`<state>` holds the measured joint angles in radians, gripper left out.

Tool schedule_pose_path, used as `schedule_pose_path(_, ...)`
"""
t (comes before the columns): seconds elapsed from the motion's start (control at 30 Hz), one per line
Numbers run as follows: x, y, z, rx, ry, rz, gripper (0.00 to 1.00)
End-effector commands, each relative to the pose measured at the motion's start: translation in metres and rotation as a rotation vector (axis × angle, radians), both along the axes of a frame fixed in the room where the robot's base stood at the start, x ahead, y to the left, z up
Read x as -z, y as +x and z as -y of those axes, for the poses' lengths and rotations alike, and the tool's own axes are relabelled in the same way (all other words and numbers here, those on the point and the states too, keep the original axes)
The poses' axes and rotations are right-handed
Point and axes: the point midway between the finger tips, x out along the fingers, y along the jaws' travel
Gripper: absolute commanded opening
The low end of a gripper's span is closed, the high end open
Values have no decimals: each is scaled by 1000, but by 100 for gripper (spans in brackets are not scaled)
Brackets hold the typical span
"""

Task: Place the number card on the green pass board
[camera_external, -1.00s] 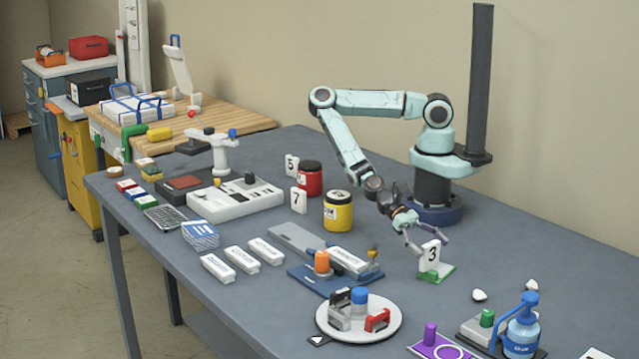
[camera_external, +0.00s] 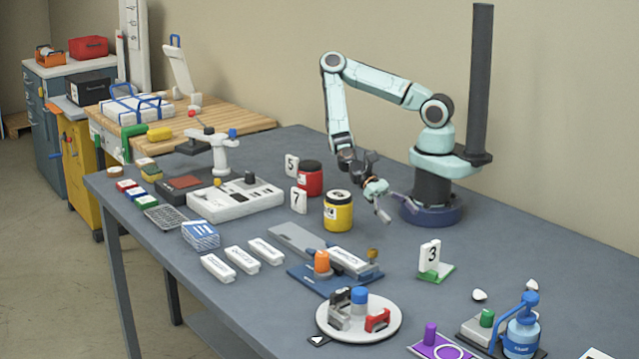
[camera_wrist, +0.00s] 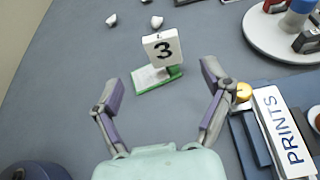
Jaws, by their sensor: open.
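The white number card marked 3 (camera_external: 430,255) stands upright on the green pass board (camera_external: 447,275), in the right-middle of the table. In the wrist view the card (camera_wrist: 162,46) stands on the board (camera_wrist: 150,88), ahead of my fingertips and apart from them. My gripper (camera_external: 385,206) is open and empty, raised behind and left of the card in the external view. Its two spread fingers also show in the wrist view (camera_wrist: 160,85). Other number cards, a 5 (camera_external: 292,165) and a 7 (camera_external: 299,200), stand near the jars.
A yellow jar (camera_external: 338,212) and a red jar (camera_external: 309,179) stand left of my gripper. A blue plate (camera_external: 310,281) with a prints box lies in front. A round white tray (camera_external: 390,330) and a blue bottle (camera_external: 522,335) stand nearer. The table between gripper and card is clear.

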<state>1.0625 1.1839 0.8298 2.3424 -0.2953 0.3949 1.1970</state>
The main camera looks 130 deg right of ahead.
Motion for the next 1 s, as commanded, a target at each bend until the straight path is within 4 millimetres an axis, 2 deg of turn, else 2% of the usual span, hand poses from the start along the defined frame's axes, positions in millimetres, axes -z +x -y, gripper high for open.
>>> schedule_pose_path(0.13, -5, 0, 13, 2, -1, 1, 79)
schedule_pose_path(0.37, -5, -4, 16, -27, -23, 10, 79)
schedule_pose_path(0.47, 2, -19, 22, -138, -118, 50, 79)
schedule_pose_path(0.57, 6, -41, 39, -339, -275, 130, 79)
schedule_pose_path(0.63, 2, -54, 55, -509, -396, 202, 79)
schedule_pose_path(0.73, -16, -67, 79, -735, -547, 314, 79)
schedule_pose_path(0.8, -36, -72, 93, -877, -636, 397, 79)
schedule_pose_path(1.0, -101, -91, 108, -1200, -800, 677, 79)
